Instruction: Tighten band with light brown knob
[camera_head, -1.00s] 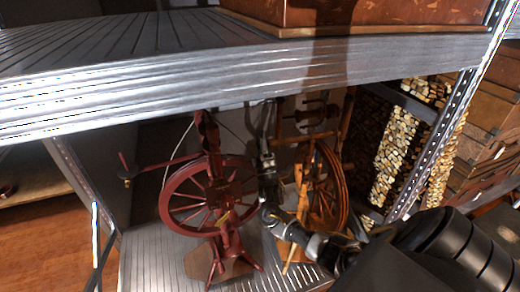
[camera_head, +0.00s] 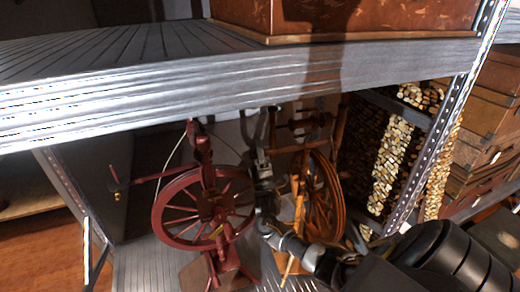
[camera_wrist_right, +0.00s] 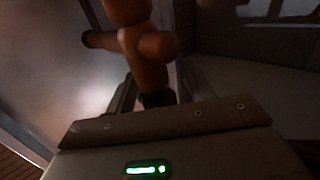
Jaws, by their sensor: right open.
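A red spinning wheel (camera_head: 205,208) and a light brown spinning wheel (camera_head: 322,200) stand side by side on the lower shelf. My right gripper (camera_head: 258,116) is open, with its fingers pointing up under the upper shelf, between the red wheel and the upper frame of the light brown one. In the right wrist view a turned brown wooden piece (camera_wrist_right: 140,55) with a rounded end and side stub is close ahead of the gripper. I cannot tell whether it is the tightening knob, or whether the fingers touch it. The band cannot be made out. My left gripper is not seen.
The upper metal shelf (camera_head: 240,75) hangs low over both wheels and carries a brown chest (camera_head: 345,15). A perforated metal post (camera_head: 440,130) stands right of the light brown wheel. Stacked firewood (camera_head: 395,160) lies behind it. Brown boxes (camera_head: 490,105) stand farther right.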

